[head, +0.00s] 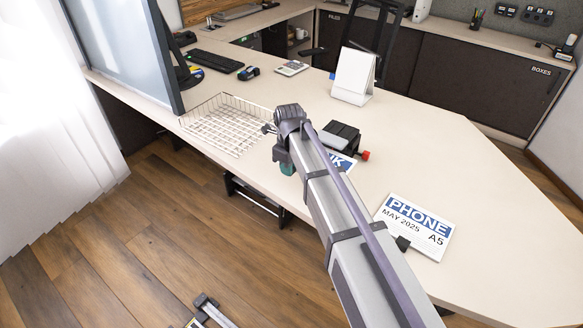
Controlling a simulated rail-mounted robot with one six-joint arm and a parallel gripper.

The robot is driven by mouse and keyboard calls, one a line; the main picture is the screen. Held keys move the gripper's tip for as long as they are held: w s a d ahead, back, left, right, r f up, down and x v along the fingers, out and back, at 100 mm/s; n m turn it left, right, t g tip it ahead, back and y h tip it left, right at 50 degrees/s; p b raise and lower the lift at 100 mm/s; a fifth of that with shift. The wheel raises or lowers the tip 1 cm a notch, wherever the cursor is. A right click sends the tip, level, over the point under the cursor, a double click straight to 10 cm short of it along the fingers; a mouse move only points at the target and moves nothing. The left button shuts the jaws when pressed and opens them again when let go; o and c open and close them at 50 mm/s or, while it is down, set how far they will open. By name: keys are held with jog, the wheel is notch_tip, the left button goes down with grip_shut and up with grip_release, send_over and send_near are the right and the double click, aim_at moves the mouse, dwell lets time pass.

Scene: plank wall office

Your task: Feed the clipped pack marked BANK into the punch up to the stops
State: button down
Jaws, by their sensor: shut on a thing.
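The pack marked BANK (342,161) shows only in part in the head view. The letters "NK" on its blue band appear beside my arm, and the rest is hidden behind the arm. The punch (343,136) is a dark block with a red knob on the desk, just behind the visible part of the pack. Whether the pack's edge touches the stops cannot be seen. My gripper (287,168) is at the desk's front edge, left of the pack's visible part. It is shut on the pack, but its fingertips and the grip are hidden.
A pack marked PHONE (413,227) with a black clip lies at the right on the desk (480,190). A wire tray (225,122) stands left of my gripper. A white flip stand (354,76) is behind the punch. The right of the desk is clear.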

aim_at(293, 185)
jog(key=shift+f, duration=0.1)
jog(key=f+b, duration=0.2)
jog(key=w+f+b, duration=0.1)
jog(key=f+b, duration=0.1)
jog(key=d+f+b, duration=0.1)
jog(key=f+b, duration=0.1)
jog(key=shift+w, duration=0.2)
jog(key=shift+w+d+r, duration=0.15)
jog(key=shift+w+d, duration=0.1)
jog(key=shift+w, duration=0.2)
jog(key=shift+w+d+r, duration=0.1)
jog(key=shift+w+d, duration=0.1)
jog(key=shift+w, duration=0.2)
jog(key=shift+w+d, duration=0.65)
jog(key=shift+w, duration=0.2)
jog(key=shift+w+d, duration=0.2)
jog(key=shift+w, duration=0.15)
jog(key=shift+w+a, duration=0.1)
jog(key=shift+a, duration=0.15)
jog(key=c, duration=0.9)
grip_release()
jog(key=shift+o, duration=0.2)
